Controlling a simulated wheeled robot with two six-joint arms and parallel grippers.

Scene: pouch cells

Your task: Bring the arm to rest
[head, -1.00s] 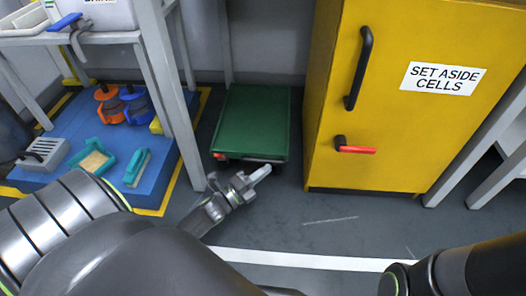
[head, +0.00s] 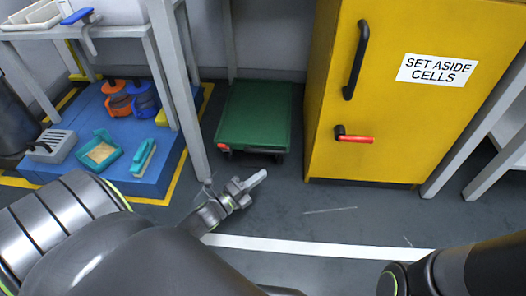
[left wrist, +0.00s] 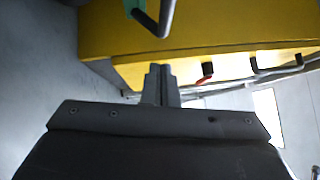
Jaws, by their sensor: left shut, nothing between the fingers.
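My left gripper (head: 252,184) hangs low over the grey floor in the head view, in front of the green platform cart. Its fingers are together, with nothing held between them. In the left wrist view the closed fingers (left wrist: 159,84) point toward the yellow cabinet. My left arm (head: 150,250) comes in from the lower left. My right arm (head: 460,265) shows at the lower right of the head view, but its gripper is out of view.
A yellow cabinet (head: 385,110) labelled "SET ASIDE CELLS" stands shut at the right. A green cart (head: 255,115) stands beside it. A blue platform (head: 100,180) holds several tools under a table with grey legs (head: 190,110). Floor in front of the cabinet is clear.

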